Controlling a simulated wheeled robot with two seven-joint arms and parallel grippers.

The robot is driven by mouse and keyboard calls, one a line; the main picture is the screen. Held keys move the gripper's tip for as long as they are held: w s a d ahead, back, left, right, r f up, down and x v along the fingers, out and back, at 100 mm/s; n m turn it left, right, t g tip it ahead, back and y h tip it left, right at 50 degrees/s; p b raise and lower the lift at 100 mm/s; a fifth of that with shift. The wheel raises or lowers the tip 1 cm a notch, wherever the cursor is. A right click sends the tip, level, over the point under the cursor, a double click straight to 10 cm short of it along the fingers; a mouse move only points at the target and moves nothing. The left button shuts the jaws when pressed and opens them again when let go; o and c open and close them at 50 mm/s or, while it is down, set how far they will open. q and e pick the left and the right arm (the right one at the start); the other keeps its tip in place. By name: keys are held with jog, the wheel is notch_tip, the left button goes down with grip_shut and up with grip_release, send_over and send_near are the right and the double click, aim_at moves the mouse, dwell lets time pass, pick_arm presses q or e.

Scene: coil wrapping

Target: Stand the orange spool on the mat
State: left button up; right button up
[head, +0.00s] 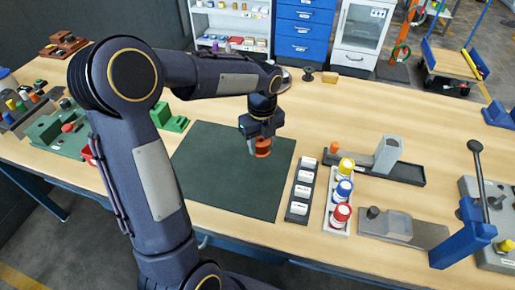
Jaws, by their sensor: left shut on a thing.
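The orange spool (263,152) is at the right part of the dark green mat (222,192). My left gripper (259,146) reaches down over the mat from above and is shut on the orange spool. The fingers hide part of the spool. I cannot tell whether the spool touches the mat or hangs just above it. My right gripper is not in view.
Right of the mat stand a strip of white blocks (299,191) and a white rack (335,217) with yellow, blue and red spools. A grey fixture (387,154) is behind them. Green machinery (57,131) is at the left. The mat's front is clear.

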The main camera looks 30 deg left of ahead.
aim_at(258, 158)
pick_arm(q)
jog(key=shift+w+a+f, duration=0.3)
jog(key=shift+a+f, duration=0.15)
jog(key=shift+f, duration=0.2)
jog(key=f, duration=0.3)
jog(key=shift+w+a+f, duration=0.1)
jog(key=shift+w+a, duration=0.05)
jog(key=shift+a, duration=0.2)
jog(key=shift+f, duration=0.4)
jog(key=shift+f, duration=0.1)
jog(key=shift+f, duration=0.15)
jog(key=o, duration=1)
jog(key=shift+c, duration=0.2)
